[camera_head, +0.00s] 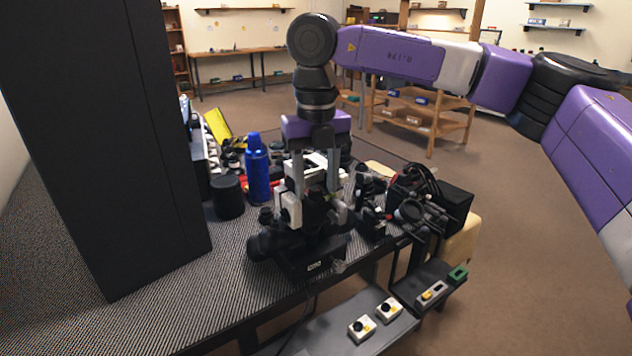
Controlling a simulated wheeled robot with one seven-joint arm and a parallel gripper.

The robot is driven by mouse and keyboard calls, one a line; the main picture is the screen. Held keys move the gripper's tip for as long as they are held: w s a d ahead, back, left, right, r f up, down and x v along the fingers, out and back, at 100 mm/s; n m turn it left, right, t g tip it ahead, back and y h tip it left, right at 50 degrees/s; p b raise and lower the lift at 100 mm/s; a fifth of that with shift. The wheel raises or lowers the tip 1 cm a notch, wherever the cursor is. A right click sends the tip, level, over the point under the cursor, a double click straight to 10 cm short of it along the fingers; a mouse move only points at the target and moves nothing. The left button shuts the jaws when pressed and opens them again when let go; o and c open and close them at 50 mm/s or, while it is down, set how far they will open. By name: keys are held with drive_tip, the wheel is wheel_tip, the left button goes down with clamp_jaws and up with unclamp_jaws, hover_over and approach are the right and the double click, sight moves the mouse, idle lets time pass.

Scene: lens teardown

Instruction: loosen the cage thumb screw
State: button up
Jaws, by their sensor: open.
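My gripper (315,205) points straight down over the bench, its two grey fingers apart. The fingertips are at a dark optical assembly (308,262) on a black base near the bench's front edge. A black cylinder sticks out at the assembly's left. White blocks show beside the left finger, and I cannot tell whether they belong to the gripper or the assembly. The cage thumb screw cannot be made out; it is too small or hidden among the dark parts and fingers. Whether a finger touches anything is not clear.
A blue bottle (257,170) and a black cylinder (228,197) stand left of the gripper. Dark clamps and cables (415,205) crowd its right. A tall black panel (100,140) blocks the left. A lower shelf (335,325) holds small white button boxes. The textured bench (190,300) is clear at front left.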

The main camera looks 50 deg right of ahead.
clamp_jaws()
drive_tip(key=shift+n, duration=0.3)
drive_tip(key=n, duration=0.3)
drive_tip(key=shift+n+p, duration=0.3)
drive_tip(key=n, duration=0.4)
drive_tip(key=shift+p, duration=0.35)
drive_tip(key=n, duration=0.5)
drive_tip(key=shift+d+r+p, duration=0.1)
drive_tip(key=shift+p, duration=0.3)
drive_tip(key=n, duration=0.4)
drive_tip(key=shift+w+n+p, duration=0.1)
drive_tip(key=shift+n+p, duration=0.2)
drive_tip(key=shift+p, duration=0.05)
